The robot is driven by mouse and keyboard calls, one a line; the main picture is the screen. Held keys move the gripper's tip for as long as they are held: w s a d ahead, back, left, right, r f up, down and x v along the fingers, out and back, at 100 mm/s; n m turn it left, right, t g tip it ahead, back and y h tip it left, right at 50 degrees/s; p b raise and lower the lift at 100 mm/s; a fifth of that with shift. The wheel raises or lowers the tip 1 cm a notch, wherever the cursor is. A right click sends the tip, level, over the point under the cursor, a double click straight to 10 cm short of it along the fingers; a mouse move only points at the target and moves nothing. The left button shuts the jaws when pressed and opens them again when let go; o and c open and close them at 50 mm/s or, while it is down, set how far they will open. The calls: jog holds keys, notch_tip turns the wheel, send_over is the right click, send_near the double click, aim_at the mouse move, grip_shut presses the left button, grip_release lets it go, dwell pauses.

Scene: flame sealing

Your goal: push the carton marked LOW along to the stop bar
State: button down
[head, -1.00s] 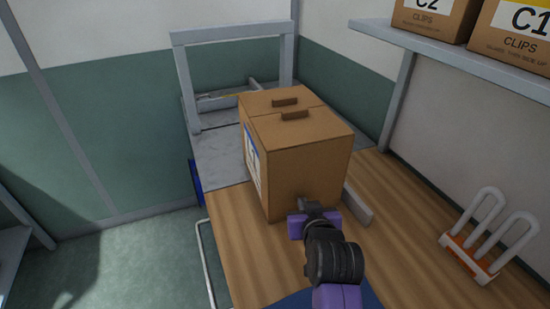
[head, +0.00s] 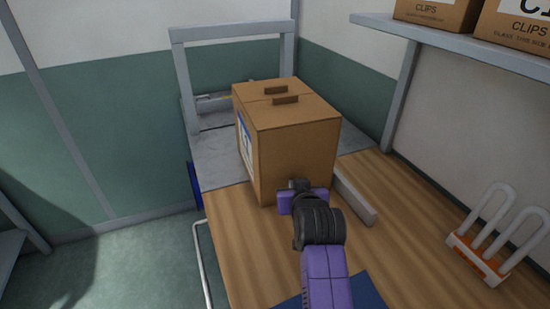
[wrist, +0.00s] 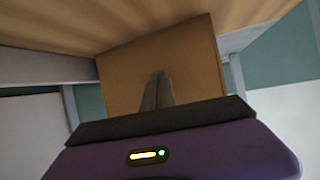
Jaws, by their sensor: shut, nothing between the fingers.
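The brown carton (head: 296,160) stands upright, partly on the wooden bench and partly reaching over the grey plate (head: 220,165). Its left side carries a white and blue label seen at a slant, and I cannot read the word. My gripper (head: 292,187) is shut and empty, low at the carton's near face, apparently touching it. In the wrist view the closed fingers (wrist: 157,92) point at the carton face (wrist: 190,62). The stop bar is hard to make out; a low grey bar (head: 225,102) lies across the plate behind the carton, partly hidden by it.
A grey frame (head: 232,32) arches over the plate's far end. A low grey rail (head: 355,197) runs along the carton's right side. An orange and white rack (head: 490,240) stands at the right. A shelf (head: 460,60) with cartons overhangs the right wall.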

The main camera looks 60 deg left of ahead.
aim_at(289, 175)
jog(key=shift+w+a+f+b, duration=0.1)
jog(key=shift+w+a+b, duration=0.1)
jog(key=shift+a+b, duration=1.3)
jog(key=shift+w+a+b, duration=0.15)
jog(key=shift+a+b, duration=1.1)
jog(key=shift+a, duration=0.45)
jog(key=shift+d+r+p, duration=0.3)
jog(key=shift+d+p, duration=0.45)
jog(key=shift+p, duration=0.3)
jog(key=shift+s+d+f+p, duration=0.1)
jog(key=shift+s+d+p, duration=0.05)
jog(key=shift+d+p, duration=0.95)
jog(key=shift+s+d+f+p, duration=0.1)
jog(key=shift+d+p, duration=0.65)
jog(key=shift+d, duration=0.5)
